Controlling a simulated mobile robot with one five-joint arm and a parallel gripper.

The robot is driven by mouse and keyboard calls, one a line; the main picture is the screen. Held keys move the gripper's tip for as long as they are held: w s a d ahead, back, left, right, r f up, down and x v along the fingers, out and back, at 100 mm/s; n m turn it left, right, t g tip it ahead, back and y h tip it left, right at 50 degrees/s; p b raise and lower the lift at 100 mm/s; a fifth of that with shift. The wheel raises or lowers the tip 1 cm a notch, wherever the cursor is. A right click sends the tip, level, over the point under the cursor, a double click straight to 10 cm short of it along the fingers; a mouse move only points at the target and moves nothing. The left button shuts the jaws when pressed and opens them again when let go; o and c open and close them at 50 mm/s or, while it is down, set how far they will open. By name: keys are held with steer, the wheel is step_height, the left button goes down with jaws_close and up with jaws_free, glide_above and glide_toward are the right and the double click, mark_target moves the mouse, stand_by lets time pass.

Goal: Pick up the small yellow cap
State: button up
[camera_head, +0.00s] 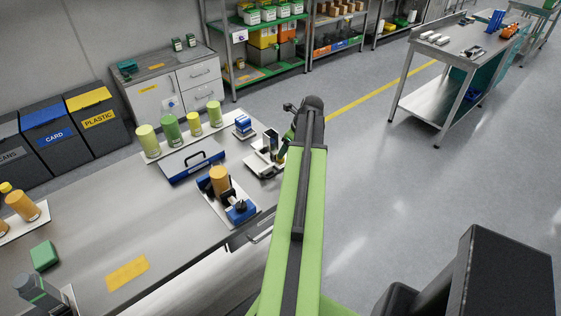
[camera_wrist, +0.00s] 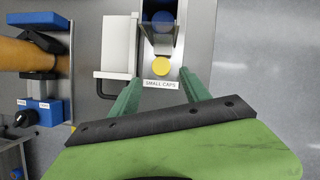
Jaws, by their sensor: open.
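The small yellow cap (camera_wrist: 160,67) lies at the near end of a chute, just above a label reading "SMALL CAPS" (camera_wrist: 160,85) in the wrist view. A blue round cap (camera_wrist: 161,17) shows farther up the same chute. My gripper (camera_wrist: 160,76) is open, its two green fingers apart on either side of the label, with the yellow cap lined up between their tips. No contact with the cap shows. In the head view the cap stand (camera_head: 265,157) is at the table's right edge; my arm hides part of that area, and I cannot make out the yellow cap there.
A blue clamp fixture with an orange bottle (camera_head: 219,180) stands left of the cap stand. A white tray with several green and yellow bottles (camera_head: 171,127) is behind. A white block (camera_wrist: 116,45) sits close left of the chute. Open floor lies right of the table.

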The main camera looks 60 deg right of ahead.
steer(key=b+x, duration=0.4)
steer(key=x, duration=0.1)
steer(key=shift+d+f, duration=0.1)
steer(key=shift+d, duration=0.1)
steer(key=shift+r, duration=0.2)
jaws_close()
steer(key=shift+r, duration=0.1)
step_height(320, 180, up, 4)
steer(key=p, duration=0.5)
steer(key=shift+r, duration=0.2)
steer(key=s+r+p, duration=0.5)
steer(key=s, duration=0.6)
steer(key=shift+s+a+r+p, duration=0.35)
steer(key=shift+s+a+r, duration=0.05)
steer(key=shift+a, duration=0.05)
